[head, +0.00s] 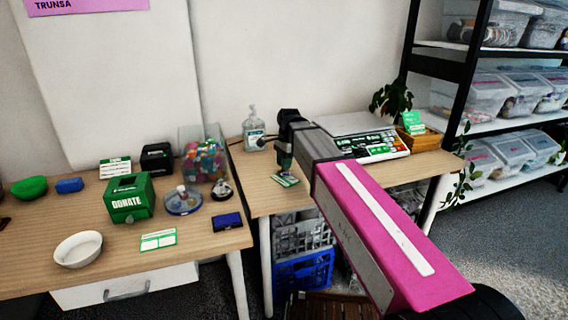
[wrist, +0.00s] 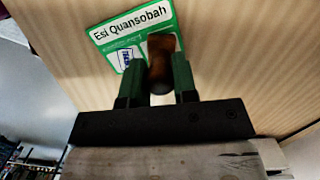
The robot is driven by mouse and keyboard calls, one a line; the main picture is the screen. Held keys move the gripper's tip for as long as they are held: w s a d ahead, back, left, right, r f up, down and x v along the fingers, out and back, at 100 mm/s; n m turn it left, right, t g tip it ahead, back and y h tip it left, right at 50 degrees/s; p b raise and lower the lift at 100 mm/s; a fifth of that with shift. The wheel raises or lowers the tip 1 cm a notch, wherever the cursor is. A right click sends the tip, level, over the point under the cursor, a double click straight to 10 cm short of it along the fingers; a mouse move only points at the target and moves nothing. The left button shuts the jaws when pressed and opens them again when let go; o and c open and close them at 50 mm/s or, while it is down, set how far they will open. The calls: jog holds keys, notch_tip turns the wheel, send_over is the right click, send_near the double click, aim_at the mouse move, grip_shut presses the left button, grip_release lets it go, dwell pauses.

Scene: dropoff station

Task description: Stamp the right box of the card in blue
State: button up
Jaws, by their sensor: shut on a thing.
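My gripper (wrist: 158,75) is shut on a stamp with a brown wooden handle (wrist: 161,48). In the wrist view the stamp is in front of the lower right part of a green and white card (wrist: 131,30) headed "Esi Quansobah". A blue mark (wrist: 126,56) shows in the card's left box. The right box is mostly hidden behind the stamp. I cannot tell whether the stamp touches the card. In the head view my gripper (head: 284,163) is just above the card (head: 287,181) on the right table.
A dark blue pad (head: 227,221), a green donation box (head: 129,199), a white bowl (head: 78,249) and another card (head: 158,240) are on the left table. A sanitizer bottle (head: 253,130) stands behind my gripper. A flat white machine (head: 362,136) is to its right.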

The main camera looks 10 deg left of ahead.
jog(key=shift+r, duration=0.1)
jog(key=shift+r, duration=3.45)
